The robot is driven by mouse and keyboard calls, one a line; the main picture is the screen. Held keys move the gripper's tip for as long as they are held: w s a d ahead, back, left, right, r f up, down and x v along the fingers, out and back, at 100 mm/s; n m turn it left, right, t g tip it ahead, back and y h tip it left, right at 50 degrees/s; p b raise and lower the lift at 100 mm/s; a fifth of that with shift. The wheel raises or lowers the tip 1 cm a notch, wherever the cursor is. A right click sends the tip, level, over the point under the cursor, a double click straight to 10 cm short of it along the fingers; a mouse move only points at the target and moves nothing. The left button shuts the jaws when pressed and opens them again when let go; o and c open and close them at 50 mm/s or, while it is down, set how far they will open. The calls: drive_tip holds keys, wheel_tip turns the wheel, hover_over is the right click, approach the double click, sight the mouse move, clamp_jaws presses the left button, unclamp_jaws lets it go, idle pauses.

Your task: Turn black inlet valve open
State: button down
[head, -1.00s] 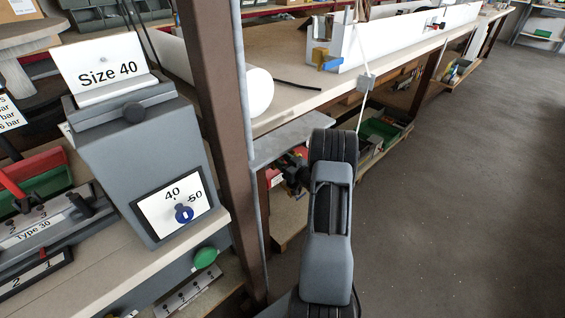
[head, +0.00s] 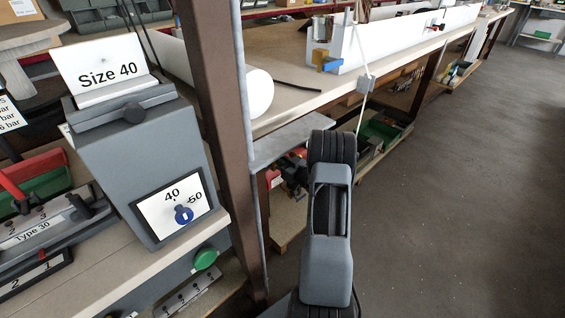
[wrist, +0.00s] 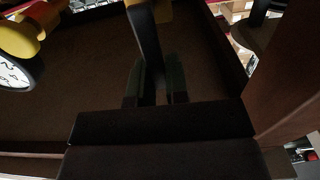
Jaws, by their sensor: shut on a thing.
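The black inlet valve's lever (wrist: 146,40) stands out as a long dark bar at the top middle of the wrist view. It runs down between the two fingers of my gripper (wrist: 157,85), which are shut on it. A yellow part (wrist: 163,10) shows beside the lever's upper end. The picture is dark there, so the lever's exact angle and the valve body are hard to tell. In the head view, my own arm is in front and hides the gripper and the valve.
A round white gauge (wrist: 14,73) and a yellow-and-red fitting (wrist: 22,35) are at the wrist view's left. In the head view, a brown post (head: 215,110) stands beside the grey "Size 40" box (head: 150,165). A workbench (head: 290,95) runs behind; floor at right is clear.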

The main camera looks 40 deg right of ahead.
drive_tip(key=shift+a, duration=0.1)
drive_tip(key=a+f+n+b, duration=0.5)
drive_tip(key=n+b, duration=0.9)
drive_tip(key=n, duration=0.3)
drive_tip(key=shift+s+n, duration=0.4)
drive_tip(key=shift+f, duration=0.1)
idle(0.4)
drive_tip(key=c, duration=1.1)
unclamp_jaws()
drive_tip(key=s+p, duration=0.1)
drive_tip(key=s, duration=0.3)
drive_tip(key=s+d+p, duration=0.1)
drive_tip(key=s, duration=0.4)
drive_tip(key=s+d+p, duration=0.1)
drive_tip(key=s, duration=0.3)
drive_tip(key=shift+s, duration=0.35)
